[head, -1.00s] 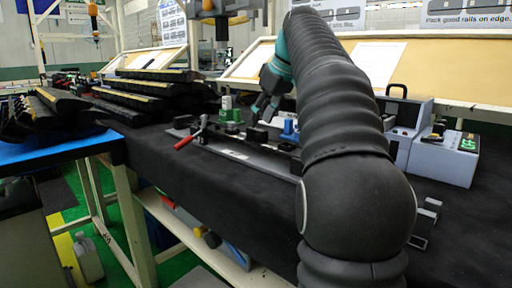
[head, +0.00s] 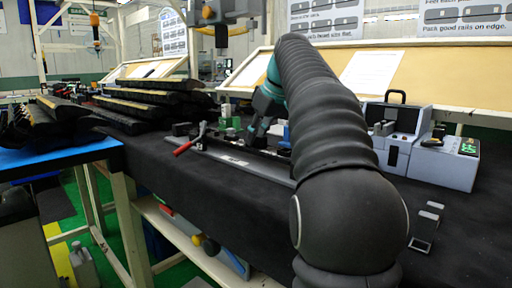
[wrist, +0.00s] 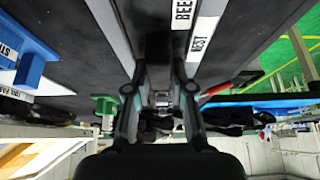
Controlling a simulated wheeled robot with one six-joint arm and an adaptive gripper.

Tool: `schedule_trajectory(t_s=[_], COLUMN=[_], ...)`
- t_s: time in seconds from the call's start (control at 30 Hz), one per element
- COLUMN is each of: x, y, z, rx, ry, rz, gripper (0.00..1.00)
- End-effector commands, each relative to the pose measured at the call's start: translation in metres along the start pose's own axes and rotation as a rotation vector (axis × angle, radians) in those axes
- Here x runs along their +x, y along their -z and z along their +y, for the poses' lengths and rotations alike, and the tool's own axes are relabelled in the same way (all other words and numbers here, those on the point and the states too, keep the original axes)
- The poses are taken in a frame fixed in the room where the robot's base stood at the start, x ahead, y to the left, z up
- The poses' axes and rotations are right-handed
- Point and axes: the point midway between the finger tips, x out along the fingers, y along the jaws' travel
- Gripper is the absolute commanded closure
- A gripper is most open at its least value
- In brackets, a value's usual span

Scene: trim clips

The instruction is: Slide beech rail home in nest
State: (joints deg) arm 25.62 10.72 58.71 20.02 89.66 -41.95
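The nest is a long grey fixture (head: 235,160) on the black bench. A dark strip lies along it, but I cannot tell the beech rail apart from the fixture. A toggle clamp with a red handle (head: 184,148) stands at its left end. My gripper (head: 256,131) is low over the fixture, between a green block (head: 230,124) and a blue block behind it. In the wrist view my gripper's two fingers (wrist: 159,72) are apart, with dark material between the tips. I cannot tell whether they grip it. White labels (wrist: 200,40) lie just beyond the fingers.
Stacks of dark rails (head: 150,95) lie at the left. A grey case (head: 393,135) and a box with a green display (head: 447,160) stand at the right. Small grey brackets (head: 425,228) lie near the front right. A sloping tan board (head: 440,75) runs behind.

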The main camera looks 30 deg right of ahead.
Motion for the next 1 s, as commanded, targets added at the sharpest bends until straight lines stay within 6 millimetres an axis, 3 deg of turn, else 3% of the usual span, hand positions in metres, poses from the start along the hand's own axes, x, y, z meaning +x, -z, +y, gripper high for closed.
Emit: schedule_trajectory(t_s=[1.0], x=[0.0033], y=[0.0072], z=[-0.0003], rx=[-0.001], ry=[0.0], rz=[0.0], gripper=[1.0])
